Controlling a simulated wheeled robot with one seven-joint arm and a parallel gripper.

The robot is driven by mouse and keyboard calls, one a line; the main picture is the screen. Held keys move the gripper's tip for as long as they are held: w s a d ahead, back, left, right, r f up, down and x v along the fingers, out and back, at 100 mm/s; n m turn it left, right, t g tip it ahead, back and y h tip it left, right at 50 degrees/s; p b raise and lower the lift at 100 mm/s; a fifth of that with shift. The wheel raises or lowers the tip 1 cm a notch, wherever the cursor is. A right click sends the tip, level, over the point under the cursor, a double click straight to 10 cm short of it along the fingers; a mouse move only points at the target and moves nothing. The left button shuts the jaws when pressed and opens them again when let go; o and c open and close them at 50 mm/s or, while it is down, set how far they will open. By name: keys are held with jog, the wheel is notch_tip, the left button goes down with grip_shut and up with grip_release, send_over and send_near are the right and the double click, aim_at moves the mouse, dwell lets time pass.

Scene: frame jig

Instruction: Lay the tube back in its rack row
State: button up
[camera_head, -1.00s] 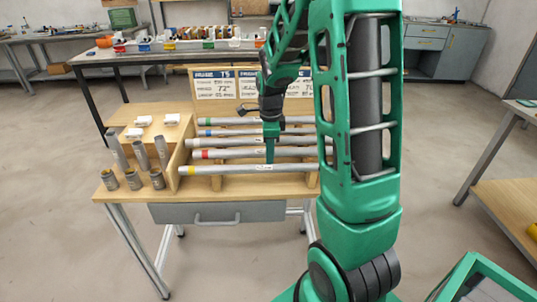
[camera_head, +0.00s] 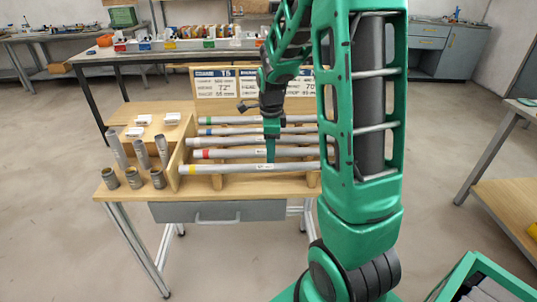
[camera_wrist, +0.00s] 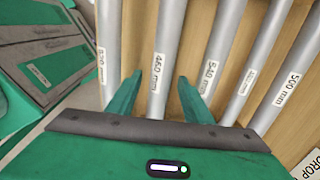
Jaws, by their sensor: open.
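Several grey tubes lie side by side across the wooden rack, with a yellow-banded tube (camera_head: 225,169) at the front and a red-banded tube (camera_head: 228,154) behind it. My gripper (camera_head: 271,159) points down over these front tubes. In the wrist view my gripper (camera_wrist: 161,95) is open. Its two fingers stand on either side of a tube labelled about 460 mm (camera_wrist: 166,40), and I see no contact. Another tube (camera_wrist: 109,45) lies left of the fingers and several lie to the right. The arm hides the tubes' right ends in the head view.
Short upright tubes (camera_head: 141,154) and small cups (camera_head: 134,179) stand left of the rack. White blocks (camera_head: 143,119) sit on a wooden shelf behind them. Sign boards (camera_head: 226,83) stand behind the rack. A grey drawer (camera_head: 218,211) is under the table's front edge.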

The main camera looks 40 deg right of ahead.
jog(key=r, duration=0.9)
jog(key=shift+s+a+r, duration=0.2)
jog(key=shift+s+r, duration=0.1)
jog(key=s+a+n, duration=0.2)
jog(key=s+n, duration=0.7)
jog(key=s, duration=0.4)
jog(key=s+a+n, duration=0.1)
jog(key=s+n, duration=0.8)
jog(key=s, duration=0.4)
jog(key=shift+s+a+f+g+y, duration=0.25)
jog(key=shift+s+a+g+y, duration=0.05)
jog(key=shift+s+a, duration=0.05)
